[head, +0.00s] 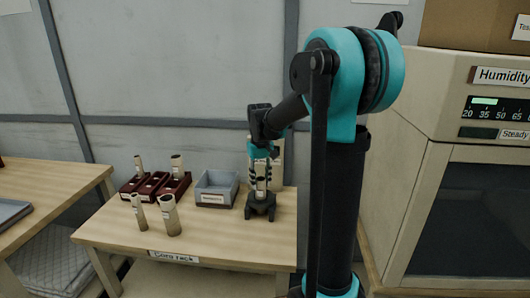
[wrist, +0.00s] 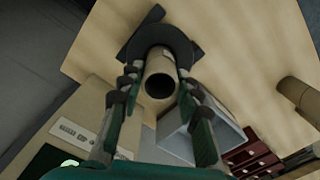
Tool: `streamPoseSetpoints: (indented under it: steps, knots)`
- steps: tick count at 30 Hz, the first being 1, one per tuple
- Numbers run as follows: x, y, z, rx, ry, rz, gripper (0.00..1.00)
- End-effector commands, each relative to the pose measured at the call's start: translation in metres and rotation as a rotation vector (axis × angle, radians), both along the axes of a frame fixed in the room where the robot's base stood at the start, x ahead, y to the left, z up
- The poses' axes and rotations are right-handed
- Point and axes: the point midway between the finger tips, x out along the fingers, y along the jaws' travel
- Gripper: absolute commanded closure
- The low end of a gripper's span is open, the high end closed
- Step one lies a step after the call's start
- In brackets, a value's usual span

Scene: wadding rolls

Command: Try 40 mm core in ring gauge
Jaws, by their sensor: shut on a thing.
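My gripper (head: 261,182) is shut on a tan cardboard core (wrist: 160,76), one finger on each side. The core stands over the dark ring gauge (head: 260,207) on the table's right part. In the wrist view, the core's open near end faces the camera and the dark ring gauge (wrist: 158,36) curves around its far end. The fingers partly cover the core in the head view. I cannot tell how deep the core sits in the ring.
A grey bin (head: 216,188) stands just left of the gauge. Two loose cores (head: 170,215) (head: 138,209) stand at the table's front left. Dark red trays (head: 154,187) with upright cores are behind them. A humidity cabinet (head: 440,130) is at the right. The table's front right is clear.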

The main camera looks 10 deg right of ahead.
Motion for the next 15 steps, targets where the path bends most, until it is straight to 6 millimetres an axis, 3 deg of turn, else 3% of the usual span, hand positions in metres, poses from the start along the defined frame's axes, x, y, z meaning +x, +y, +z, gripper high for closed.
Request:
streamPoseSetpoints:
  steps: [15]
  knots:
    - [0.000,0.000,0.024,0.000,0.000,0.000,0.83]
